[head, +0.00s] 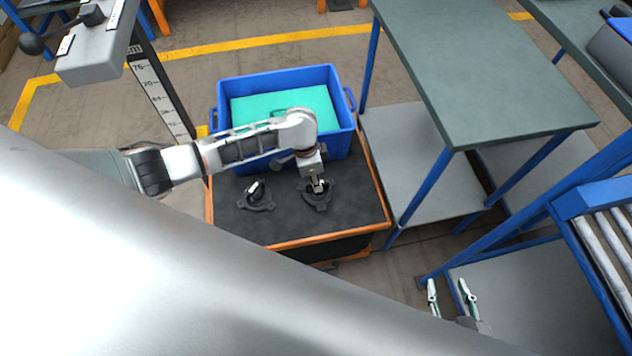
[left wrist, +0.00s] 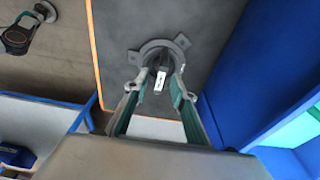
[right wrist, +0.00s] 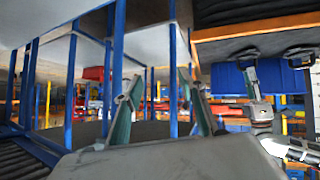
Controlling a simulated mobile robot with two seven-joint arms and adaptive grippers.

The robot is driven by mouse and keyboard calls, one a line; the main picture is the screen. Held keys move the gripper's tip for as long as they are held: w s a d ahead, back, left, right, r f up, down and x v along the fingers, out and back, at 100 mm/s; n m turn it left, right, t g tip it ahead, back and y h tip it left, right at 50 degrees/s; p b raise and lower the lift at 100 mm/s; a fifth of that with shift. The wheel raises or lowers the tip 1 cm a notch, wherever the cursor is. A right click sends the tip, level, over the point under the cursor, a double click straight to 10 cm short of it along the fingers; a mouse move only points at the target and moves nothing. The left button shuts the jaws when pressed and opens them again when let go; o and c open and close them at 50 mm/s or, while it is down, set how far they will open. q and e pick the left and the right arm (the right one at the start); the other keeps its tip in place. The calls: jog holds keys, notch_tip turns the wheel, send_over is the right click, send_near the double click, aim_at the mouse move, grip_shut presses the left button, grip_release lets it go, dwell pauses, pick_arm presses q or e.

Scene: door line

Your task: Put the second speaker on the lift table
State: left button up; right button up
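Two dark grey speakers with round, tabbed frames sit on the lift table (head: 290,226), which has a dark top and orange edge. One speaker (head: 257,197) stands free on the left. The other speaker (head: 317,198) is to its right, under my left gripper (head: 318,184). My right gripper (head: 452,298) is open and empty at lower right, away from the table. Its spread fingers show in the right wrist view (right wrist: 158,92).
A blue crate (head: 232,82) with a teal inside stands at the back of the lift table. A grey-topped bench (head: 490,70) with blue legs is to the right. A roller conveyor (head: 606,240) is at far right. A scaled post (head: 158,92) stands at left.

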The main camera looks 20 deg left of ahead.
pick_arm(q)
notch_tip(320, 180, up, 9)
jog(key=p, duration=0.3)
jog(key=s+d+f+n+t+h, duration=0.3)
jog(key=s+d+t+h, duration=0.15)
jog(key=s+d, duration=0.55)
jog(key=s+a+r+n+t+y, duration=0.3)
jog(key=s+a+r+t, duration=0.1)
jog(key=s+a, duration=0.6)
jog(key=shift+s+a+n+t+y+p, duration=0.2)
jog(key=shift+a+n+t+y+p, duration=0.15)
jog(key=shift+a+t, duration=0.3)
pick_arm(e)
jog(key=r, duration=0.2)
jog(key=shift+s+a+r, duration=0.3)
jog(key=shift+s+a, duration=0.05)
pick_arm(q)
jog(key=shift+r, duration=0.1)
